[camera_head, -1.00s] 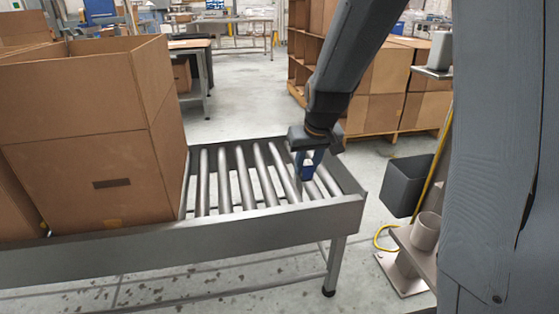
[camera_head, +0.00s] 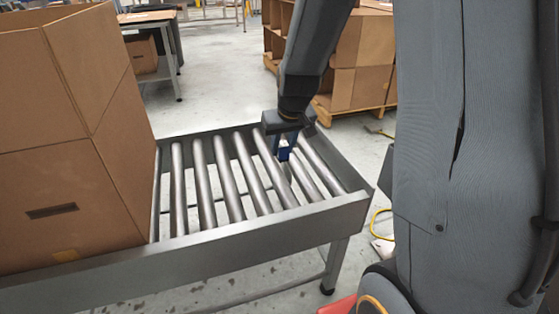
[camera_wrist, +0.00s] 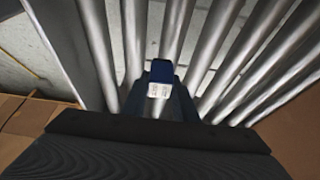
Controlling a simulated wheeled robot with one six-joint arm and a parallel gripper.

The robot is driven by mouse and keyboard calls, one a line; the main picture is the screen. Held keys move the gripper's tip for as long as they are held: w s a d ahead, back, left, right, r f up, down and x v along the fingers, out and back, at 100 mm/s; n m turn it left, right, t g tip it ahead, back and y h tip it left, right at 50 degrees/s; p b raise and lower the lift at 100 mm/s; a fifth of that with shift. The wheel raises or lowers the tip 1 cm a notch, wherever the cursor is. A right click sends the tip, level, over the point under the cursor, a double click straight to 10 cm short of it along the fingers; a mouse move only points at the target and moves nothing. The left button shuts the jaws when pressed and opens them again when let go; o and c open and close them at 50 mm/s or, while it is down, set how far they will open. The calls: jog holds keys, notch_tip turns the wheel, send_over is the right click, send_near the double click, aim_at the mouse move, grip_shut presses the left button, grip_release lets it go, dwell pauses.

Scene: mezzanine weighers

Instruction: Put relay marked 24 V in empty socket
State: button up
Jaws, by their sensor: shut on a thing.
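My gripper (camera_head: 284,146) is over the right end of the roller conveyor (camera_head: 250,228), pointing down. It is shut on a small dark blue block (camera_head: 284,154), which looks like a relay. In the wrist view the blue relay (camera_wrist: 161,72) sits between the fingers, with a small white label (camera_wrist: 159,90) facing the camera. The print on the label is too small to read. The relay appears to be held above the rollers. No socket can be made out in either view.
A large cardboard box (camera_head: 70,190) stands on the left part of the conveyor. The rollers between it and my gripper are bare. Cardboard boxes on a pallet (camera_head: 355,75) stand behind. A yellow cable (camera_head: 378,222) and a red object (camera_head: 338,306) are at the lower right.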

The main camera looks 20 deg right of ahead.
aim_at(282, 158)
jog(key=shift+f+b, duration=0.8)
jog(key=shift+f, duration=1.25)
jog(key=shift+f, duration=0.15)
jog(key=o, duration=1.1)
jog(key=shift+c, duration=0.2)
